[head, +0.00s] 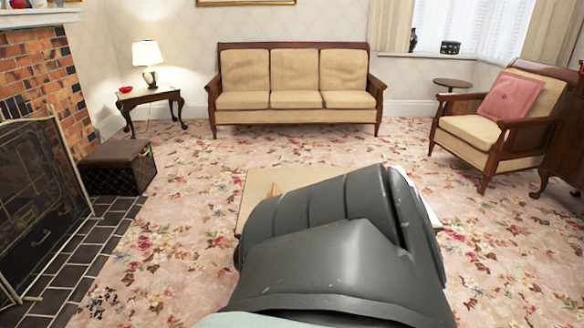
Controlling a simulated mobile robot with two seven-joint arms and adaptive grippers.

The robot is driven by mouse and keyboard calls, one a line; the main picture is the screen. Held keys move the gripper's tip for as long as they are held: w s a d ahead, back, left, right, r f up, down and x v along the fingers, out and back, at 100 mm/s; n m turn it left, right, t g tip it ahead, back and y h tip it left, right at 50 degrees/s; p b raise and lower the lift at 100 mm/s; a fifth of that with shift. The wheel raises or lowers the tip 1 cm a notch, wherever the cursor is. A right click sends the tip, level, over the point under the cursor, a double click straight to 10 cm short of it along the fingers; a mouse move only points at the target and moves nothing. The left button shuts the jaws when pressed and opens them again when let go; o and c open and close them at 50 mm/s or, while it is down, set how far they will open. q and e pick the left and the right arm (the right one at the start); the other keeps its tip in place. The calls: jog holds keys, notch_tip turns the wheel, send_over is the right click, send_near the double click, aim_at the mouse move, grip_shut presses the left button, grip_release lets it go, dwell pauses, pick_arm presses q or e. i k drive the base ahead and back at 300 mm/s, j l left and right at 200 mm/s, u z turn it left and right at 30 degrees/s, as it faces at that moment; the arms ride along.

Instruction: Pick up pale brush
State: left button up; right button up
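I cannot make out a pale brush for certain. A small tan object (274,190) lies on a low pale table (256,186) in the lower middle of the head view. It is partly covered, and I cannot tell what it is. A large dark grey part of my own arm fills the lower middle and hides most of the table top. Neither of my grippers shows.
A beige sofa (297,100) stands at the back wall, with a lamp table (146,97) left of it. An armchair (480,133) with a pink cushion is at right. A fireplace screen (38,195) and dark chest (117,165) are at left. Floral carpet around the table is clear.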

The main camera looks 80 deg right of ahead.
aim_at(274, 197)
jog(key=z, duration=2.4)
